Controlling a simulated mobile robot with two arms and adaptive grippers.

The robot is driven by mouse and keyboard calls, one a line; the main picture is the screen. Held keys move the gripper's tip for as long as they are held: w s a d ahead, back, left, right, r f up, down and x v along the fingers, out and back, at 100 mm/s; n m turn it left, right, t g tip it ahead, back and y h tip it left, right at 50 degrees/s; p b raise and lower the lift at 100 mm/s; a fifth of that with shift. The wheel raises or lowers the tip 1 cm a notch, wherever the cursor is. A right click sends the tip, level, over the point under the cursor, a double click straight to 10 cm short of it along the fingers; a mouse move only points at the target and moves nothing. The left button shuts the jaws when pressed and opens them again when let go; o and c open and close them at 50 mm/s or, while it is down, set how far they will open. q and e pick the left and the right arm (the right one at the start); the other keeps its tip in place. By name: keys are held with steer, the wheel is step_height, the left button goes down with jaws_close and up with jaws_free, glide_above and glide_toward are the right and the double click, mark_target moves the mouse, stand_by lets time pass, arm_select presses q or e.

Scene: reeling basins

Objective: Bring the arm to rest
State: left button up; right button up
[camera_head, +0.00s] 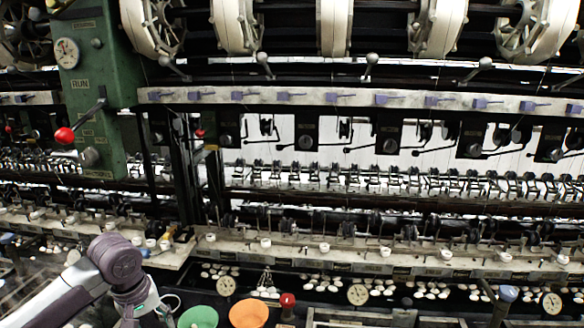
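My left arm (112,262) comes in from the lower left corner. It rises to a dark purple-grey joint and then bends down to the bottom edge. Its gripper is not in view, so its fingers and anything in them are hidden. My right arm and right gripper are not in view.
The reeling machine fills the view, with white reels (236,25) on top. A green column (92,75) carries a red-knobbed lever (65,135). White cocoons (430,290) lie in dark basins below a ledge (385,262). A green bowl (198,317) and orange bowl (248,314) sit right of my arm.

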arm_select(q)
steer(key=s+d+f+m+t+h, duration=0.1)
steer(key=s+d+f+m+h, duration=0.1)
steer(key=s+d+f+m, duration=0.85)
steer(key=s+a+f+n+y, duration=0.1)
steer(key=s+f, duration=0.1)
steer(key=s, duration=0.7)
steer(key=s+a+f+n+y, duration=0.1)
steer(key=s+f+y, duration=0.1)
steer(key=s, duration=0.8)
steer(key=s+f+b+x, duration=0.1)
steer(key=s+x, duration=0.2)
steer(key=x, duration=1)
steer(key=s+f+b+x, duration=0.1)
steer(key=s+x, duration=0.2)
steer(key=x, duration=1.1)
steer(key=s+a+f+g+b, duration=0.1)
steer(key=s+a+f, duration=0.1)
steer(key=s+f, duration=1.5)
steer(key=shift+s+a+g, duration=0.35)
steer(key=shift+s+g, duration=0.05)
steer(key=shift+s, duration=0.1)
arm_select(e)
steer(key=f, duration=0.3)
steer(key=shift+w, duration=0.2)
arm_select(q)
steer(key=shift+f+m, duration=0.1)
steer(key=shift+m, duration=0.15)
